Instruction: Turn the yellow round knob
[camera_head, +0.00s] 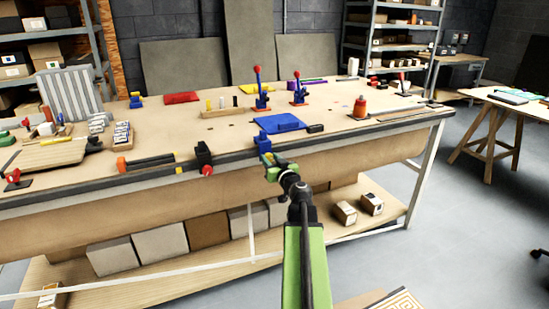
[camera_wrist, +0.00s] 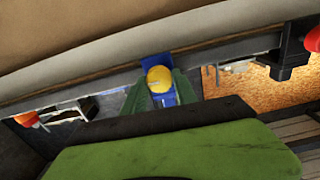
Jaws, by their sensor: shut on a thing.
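The yellow round knob (camera_wrist: 159,79) sits on a blue mount (camera_wrist: 156,60) in the wrist view, at the dark edge strip of the workbench. My gripper (camera_wrist: 160,91) has its green fingers on both sides of the knob and is shut on it. In the head view, my gripper (camera_head: 268,161) reaches the front edge of the workbench, just below the blue mount (camera_head: 263,143). There the knob is mostly hidden by the fingers. The knob's turn angle cannot be told.
A black fixture with a red knob (camera_head: 205,160) sits on the bench edge to the left.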

